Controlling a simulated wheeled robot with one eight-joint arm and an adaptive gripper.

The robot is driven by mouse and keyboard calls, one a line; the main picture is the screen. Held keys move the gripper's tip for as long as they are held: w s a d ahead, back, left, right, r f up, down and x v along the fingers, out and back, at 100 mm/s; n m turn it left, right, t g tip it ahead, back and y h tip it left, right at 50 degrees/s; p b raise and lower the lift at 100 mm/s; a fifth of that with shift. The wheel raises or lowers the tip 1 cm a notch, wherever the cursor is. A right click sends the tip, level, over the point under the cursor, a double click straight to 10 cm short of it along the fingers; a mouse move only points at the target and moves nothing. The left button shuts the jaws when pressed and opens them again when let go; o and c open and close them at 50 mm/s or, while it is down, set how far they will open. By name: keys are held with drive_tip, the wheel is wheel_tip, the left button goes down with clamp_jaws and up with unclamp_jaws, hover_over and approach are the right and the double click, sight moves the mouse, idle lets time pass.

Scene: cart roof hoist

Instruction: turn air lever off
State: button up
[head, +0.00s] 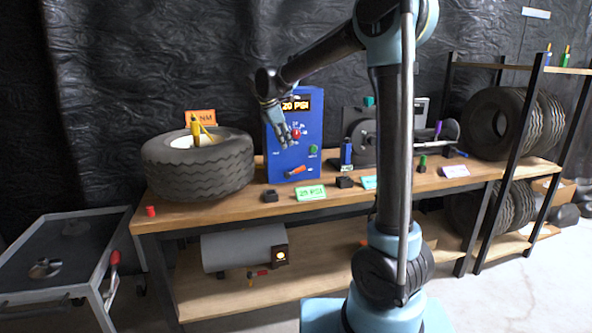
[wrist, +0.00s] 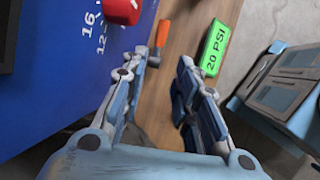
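A blue box (head: 293,135) with a "20 PSI" display stands on the workbench. A lever with an orange handle (head: 295,171) is low on its front, tilted up to the right. The orange handle also shows in the wrist view (wrist: 163,33), beyond the left fingertip. A second lever, with a red handle (head: 257,273), hangs by the grey tank under the bench; I cannot tell which is the air lever. My gripper (head: 287,141) is in front of the box, above the orange handle. In the wrist view its fingers (wrist: 158,68) are apart and empty.
A red dial knob (head: 296,134) and a green button (head: 313,149) are on the box. A green "20 PSI" sign (head: 311,193) and a small black block (head: 270,196) are in front. The grey tank (head: 243,247) is below.

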sight(296, 171)
drive_tip(key=x, duration=1.5)
drive_tip(key=shift+s, duration=0.1)
clamp_jaws()
